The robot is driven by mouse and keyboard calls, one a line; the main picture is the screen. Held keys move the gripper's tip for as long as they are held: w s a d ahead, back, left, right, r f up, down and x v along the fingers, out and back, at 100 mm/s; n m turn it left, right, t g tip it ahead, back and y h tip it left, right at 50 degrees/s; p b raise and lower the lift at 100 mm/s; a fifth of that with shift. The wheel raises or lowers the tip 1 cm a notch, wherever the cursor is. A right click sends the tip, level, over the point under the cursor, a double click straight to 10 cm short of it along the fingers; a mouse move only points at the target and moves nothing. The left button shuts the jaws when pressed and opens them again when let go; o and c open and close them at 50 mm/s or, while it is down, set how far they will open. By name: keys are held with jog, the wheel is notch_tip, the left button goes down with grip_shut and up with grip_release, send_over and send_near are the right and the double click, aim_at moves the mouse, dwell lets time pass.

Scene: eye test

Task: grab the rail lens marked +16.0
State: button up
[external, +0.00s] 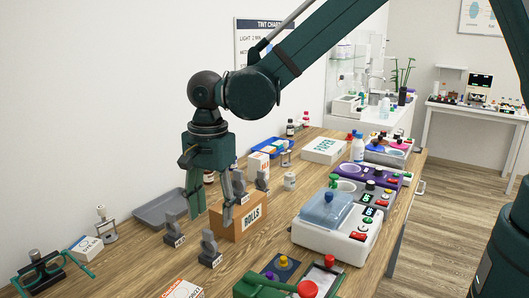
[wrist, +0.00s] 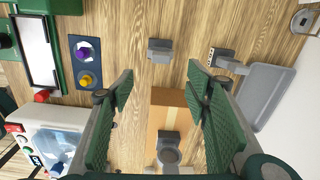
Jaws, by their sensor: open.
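Several grey rail lenses stand on the wooden table, with white labels too small to read, so I cannot tell which is +16.0. The wrist view shows the front lens (wrist: 159,50), the tray-side lens (wrist: 228,64) and one beyond the box (wrist: 168,148). My gripper (external: 210,216) is open and empty above the table, fingers pointing down; its fingers (wrist: 160,80) frame the box in the wrist view.
The brown ROLLS box (external: 250,217) stands close to my right finger. A grey tray (external: 160,212) lies left. A white device with a blue lid (external: 325,210) stands right, and a dark panel with knobs (external: 279,266) at the front. Bare wood surrounds the front lens.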

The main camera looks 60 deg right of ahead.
aim_at(206, 230)
jog(key=shift+w+a+f+m, duration=0.1)
jog(key=shift+a+f+m, duration=0.15)
jog(key=shift+a+f, duration=0.45)
jog(key=shift+w+a+f+m, duration=0.1)
jog(key=shift+a+f+m, duration=0.25)
jog(key=shift+f, duration=0.5)
jog(key=shift+a, duration=0.1)
jog(key=shift+f, duration=0.15)
jog(key=shift+f, duration=1.15)
jog(key=shift+f, duration=0.1)
jog(key=shift+s+f+p, duration=0.2)
jog(key=shift+f+p, duration=0.2)
jog(key=shift+f, duration=2.1)
jog(key=c, duration=1.1)
